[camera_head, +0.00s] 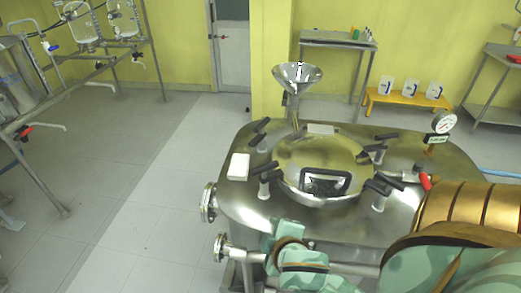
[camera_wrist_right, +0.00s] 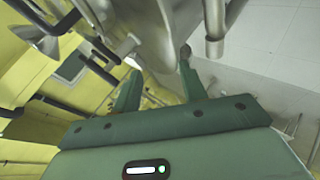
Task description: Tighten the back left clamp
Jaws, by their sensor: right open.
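The front left clamp (camera_head: 264,178) is closer to me. My right gripper (camera_head: 282,232) is low at the near left edge of the plate, well away from the back left clamp. In the right wrist view its two green fingers (camera_wrist_right: 158,78) are apart, with steel surfaces above them. My left gripper is not in view.
A steel funnel (camera_head: 297,78) stands behind the lid. A white block (camera_head: 238,167) lies on the plate's left side. A pressure gauge (camera_head: 443,122) and a red-handled valve (camera_head: 425,181) are at the right. Flanged pipes (camera_head: 209,203) stick out left.

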